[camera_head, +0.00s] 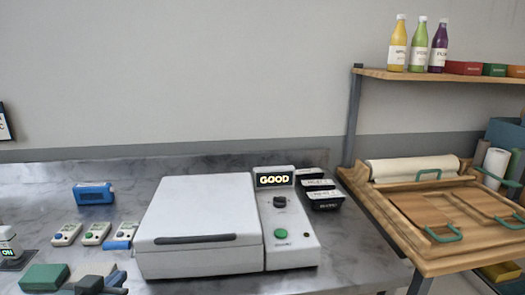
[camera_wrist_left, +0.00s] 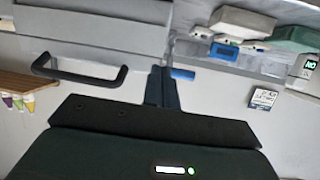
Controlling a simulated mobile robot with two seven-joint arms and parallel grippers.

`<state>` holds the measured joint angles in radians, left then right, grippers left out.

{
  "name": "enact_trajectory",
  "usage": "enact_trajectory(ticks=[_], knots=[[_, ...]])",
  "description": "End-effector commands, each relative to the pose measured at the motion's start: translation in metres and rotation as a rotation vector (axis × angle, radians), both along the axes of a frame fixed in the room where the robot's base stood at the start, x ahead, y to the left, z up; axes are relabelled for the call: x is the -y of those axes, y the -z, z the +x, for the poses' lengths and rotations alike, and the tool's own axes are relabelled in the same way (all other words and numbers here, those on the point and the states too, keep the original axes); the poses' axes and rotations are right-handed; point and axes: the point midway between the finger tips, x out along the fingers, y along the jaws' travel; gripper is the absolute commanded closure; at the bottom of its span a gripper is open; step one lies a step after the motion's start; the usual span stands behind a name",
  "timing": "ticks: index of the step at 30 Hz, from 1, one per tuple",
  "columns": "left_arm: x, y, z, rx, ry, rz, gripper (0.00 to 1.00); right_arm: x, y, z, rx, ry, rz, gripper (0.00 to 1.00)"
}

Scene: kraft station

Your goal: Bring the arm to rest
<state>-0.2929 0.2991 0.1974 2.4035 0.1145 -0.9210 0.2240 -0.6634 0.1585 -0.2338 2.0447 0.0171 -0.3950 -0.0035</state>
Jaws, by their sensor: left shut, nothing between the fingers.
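My left gripper (camera_head: 116,275) shows at the bottom left edge of the head view, low in front of the steel counter (camera_head: 345,262). In the left wrist view its dark blue fingers (camera_wrist_left: 161,88) are together with nothing between them. The white press-like machine (camera_head: 200,215), lid down, stands to the right of the gripper. Its dark handle (camera_wrist_left: 80,78) shows at the upper left of the wrist view, apart from the fingers. My right gripper is not in view.
A green block (camera_head: 45,277), a blue box (camera_head: 94,194) and several small white devices (camera_head: 66,234) are on the counter's left. A panel reads GOOD (camera_head: 273,180). A wooden bench (camera_head: 445,265) and a bottle shelf (camera_head: 400,75) are right.

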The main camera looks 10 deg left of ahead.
Motion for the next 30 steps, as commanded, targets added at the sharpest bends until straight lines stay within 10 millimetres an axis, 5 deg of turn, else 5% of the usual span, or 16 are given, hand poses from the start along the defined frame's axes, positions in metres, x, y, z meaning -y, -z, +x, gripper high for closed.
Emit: enact_trajectory(ticks=[1, 6, 12, 18, 30], knots=[[0.019, 0.039, -0.005, -0.058, 0.047, -0.004, 1.0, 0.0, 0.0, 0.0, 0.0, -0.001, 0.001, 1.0], [0.088, 0.142, -0.041, -0.178, 0.21, -0.012, 1.0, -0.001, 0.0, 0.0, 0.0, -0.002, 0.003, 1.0], [0.156, 0.211, -0.097, -0.25, 0.349, -0.036, 1.0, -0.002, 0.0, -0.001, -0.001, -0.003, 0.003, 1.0], [0.183, 0.231, -0.123, -0.267, 0.4, -0.05, 1.0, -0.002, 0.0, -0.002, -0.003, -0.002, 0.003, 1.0], [0.184, 0.232, -0.123, -0.266, 0.402, -0.05, 1.0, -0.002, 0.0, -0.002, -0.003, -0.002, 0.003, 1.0]])
